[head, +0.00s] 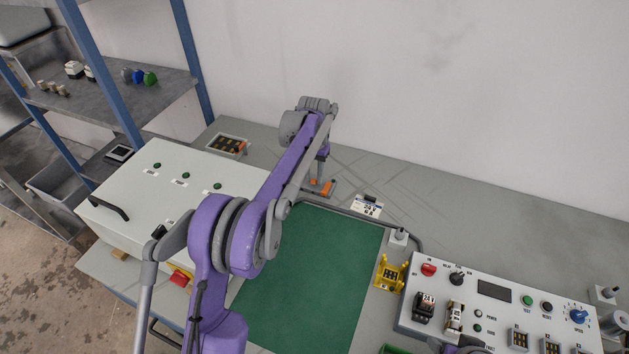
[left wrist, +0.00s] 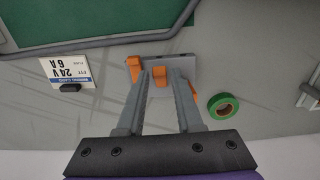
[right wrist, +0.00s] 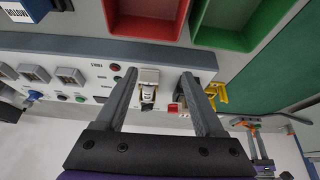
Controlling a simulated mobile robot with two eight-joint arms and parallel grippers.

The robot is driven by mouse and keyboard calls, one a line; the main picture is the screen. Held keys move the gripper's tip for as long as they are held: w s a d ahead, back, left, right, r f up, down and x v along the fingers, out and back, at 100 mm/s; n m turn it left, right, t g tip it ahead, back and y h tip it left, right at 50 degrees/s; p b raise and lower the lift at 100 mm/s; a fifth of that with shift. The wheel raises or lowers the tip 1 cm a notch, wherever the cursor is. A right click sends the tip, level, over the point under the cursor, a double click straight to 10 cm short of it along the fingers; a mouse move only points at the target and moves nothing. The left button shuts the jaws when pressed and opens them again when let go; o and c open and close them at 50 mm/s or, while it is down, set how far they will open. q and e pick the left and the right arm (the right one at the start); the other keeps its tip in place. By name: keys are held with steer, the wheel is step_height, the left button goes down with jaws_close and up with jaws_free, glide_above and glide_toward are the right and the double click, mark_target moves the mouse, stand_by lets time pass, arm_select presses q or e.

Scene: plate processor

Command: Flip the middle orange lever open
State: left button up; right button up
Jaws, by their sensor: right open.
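A grey terminal block (left wrist: 182,62) with orange levers lies on the bench in the left wrist view; it also shows in the head view (head: 329,193). One lever (left wrist: 133,66) sticks out at its left end. The middle orange lever (left wrist: 160,80) stands between the fingertips of my left gripper (left wrist: 161,76), which is apart, with a narrow gap around the lever. A third lever is mostly hidden behind the right finger. The left gripper is low over the block in the head view (head: 321,160). My right gripper (right wrist: 159,76) is open and empty above the control panel.
A 24 V 6 A card (left wrist: 67,70) lies left of the block, and a green tape roll (left wrist: 223,107) lies right of it. A green mat (head: 320,275) lies in front. The control panel (head: 450,290) with a yellow holder (head: 391,273) beside it is at the right.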

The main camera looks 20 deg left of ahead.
arm_select(q)
steer(key=shift+f, duration=1.3)
jaws_close()
